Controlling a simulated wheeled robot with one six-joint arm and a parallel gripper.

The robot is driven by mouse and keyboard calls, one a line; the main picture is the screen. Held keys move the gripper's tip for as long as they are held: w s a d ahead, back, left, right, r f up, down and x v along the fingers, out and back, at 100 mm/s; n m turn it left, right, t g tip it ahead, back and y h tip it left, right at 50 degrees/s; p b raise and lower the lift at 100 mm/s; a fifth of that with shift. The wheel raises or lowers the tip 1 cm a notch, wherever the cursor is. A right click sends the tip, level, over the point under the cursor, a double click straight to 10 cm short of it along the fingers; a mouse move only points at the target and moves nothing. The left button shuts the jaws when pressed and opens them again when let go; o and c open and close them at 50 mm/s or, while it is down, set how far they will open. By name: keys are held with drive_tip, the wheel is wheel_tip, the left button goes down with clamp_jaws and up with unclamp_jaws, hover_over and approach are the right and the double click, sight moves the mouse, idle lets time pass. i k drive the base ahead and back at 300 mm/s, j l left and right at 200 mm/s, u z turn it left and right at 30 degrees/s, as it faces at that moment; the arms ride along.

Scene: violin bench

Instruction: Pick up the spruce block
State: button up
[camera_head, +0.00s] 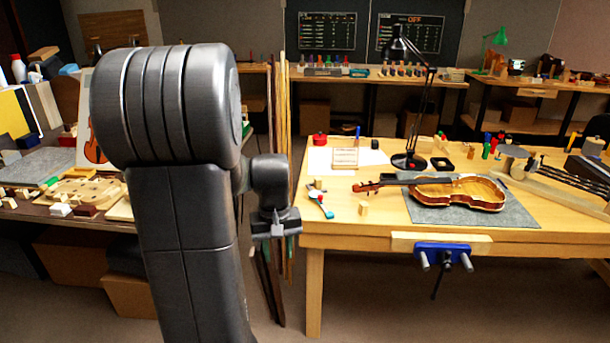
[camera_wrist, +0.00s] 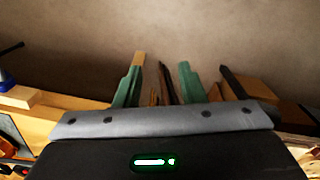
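A small pale wooden block (camera_head: 363,208), which looks like the spruce block, stands on the right bench near its front left part. I cannot be sure of its wood, as other small pale pieces are in view. My gripper (camera_head: 277,228) hangs in the air left of this bench, well apart from the block. In the wrist view, its two green fingers (camera_wrist: 161,80) are spread apart with nothing visibly held between them. I cannot make out the block in the wrist view.
The right bench (camera_head: 330,235) carries a violin (camera_head: 460,191) on a grey mat (camera_head: 425,212), a black lamp (camera_head: 410,160) and a brush-like tool (camera_head: 321,203). A blue vise (camera_head: 443,250) juts from its front. Upright wooden strips (camera_head: 283,100) stand behind my gripper. A cluttered bench (camera_head: 30,213) is at left.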

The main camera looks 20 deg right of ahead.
sight(318, 180)
drive_tip(key=i+l, duration=0.25)
drive_tip(key=l, duration=0.15)
drive_tip(key=i+l+u, duration=0.1)
drive_tip(key=i+l, duration=0.45)
drive_tip(key=l, duration=0.2)
drive_tip(key=i+l+u, duration=0.1)
drive_tip(key=i+l, duration=0.15)
drive_tip(key=l, duration=0.15)
drive_tip(key=i+l, duration=0.2)
drive_tip(key=l, duration=0.2)
drive_tip(key=u, duration=0.05)
